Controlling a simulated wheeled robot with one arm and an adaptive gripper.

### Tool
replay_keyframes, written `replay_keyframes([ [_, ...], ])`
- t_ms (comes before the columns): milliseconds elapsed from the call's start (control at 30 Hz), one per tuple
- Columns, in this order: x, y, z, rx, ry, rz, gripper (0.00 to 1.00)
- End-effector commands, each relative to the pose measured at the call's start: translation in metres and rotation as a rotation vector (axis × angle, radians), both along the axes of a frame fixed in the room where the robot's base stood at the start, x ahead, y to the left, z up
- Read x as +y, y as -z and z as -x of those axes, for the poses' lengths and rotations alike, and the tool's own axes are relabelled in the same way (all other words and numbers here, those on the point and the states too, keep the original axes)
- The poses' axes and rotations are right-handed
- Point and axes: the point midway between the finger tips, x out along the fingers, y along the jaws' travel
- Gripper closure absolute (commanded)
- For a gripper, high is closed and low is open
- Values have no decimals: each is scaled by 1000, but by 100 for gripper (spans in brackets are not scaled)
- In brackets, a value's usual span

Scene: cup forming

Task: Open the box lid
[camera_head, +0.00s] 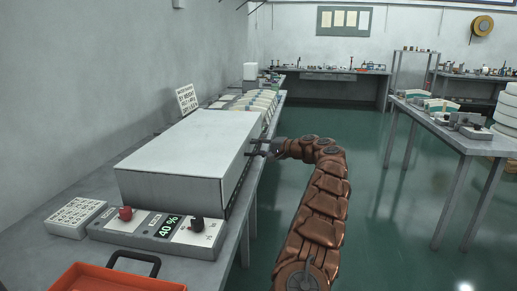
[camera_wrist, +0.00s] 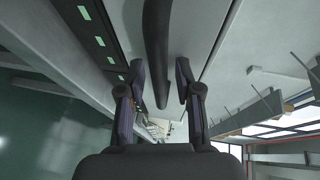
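The box (camera_head: 175,185) is a long grey-white case on the bench at the left, and its lid (camera_head: 195,140) lies flat and looks closed. My gripper (camera_head: 254,147) is at the box's right side near its far end, with its fingers pointing at that side. In the wrist view my gripper (camera_wrist: 154,82) is open. A dark curved bar, seemingly the lid's handle (camera_wrist: 157,50), runs down between the two fingers, with a gap visible on each side. In the head view the handle is hard to tell from the fingers.
A control panel (camera_head: 160,230) with a red knob, a black knob and a "40 %" display sits before the box. An orange tray (camera_head: 110,280) is at the front. A sign (camera_head: 187,98) stands behind.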

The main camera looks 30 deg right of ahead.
Motion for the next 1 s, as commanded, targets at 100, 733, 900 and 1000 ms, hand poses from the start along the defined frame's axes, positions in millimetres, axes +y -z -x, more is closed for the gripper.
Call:
replay_keyframes([
  [100, 0, 0, 0, 0, 0, 0, 82],
  [733, 0, 0, 0, 1, 0, 0, 100],
  [900, 1, -1, 0, 2, -1, 2, 100],
  [1000, 4, -6, -2, 8, -6, 8, 100],
])
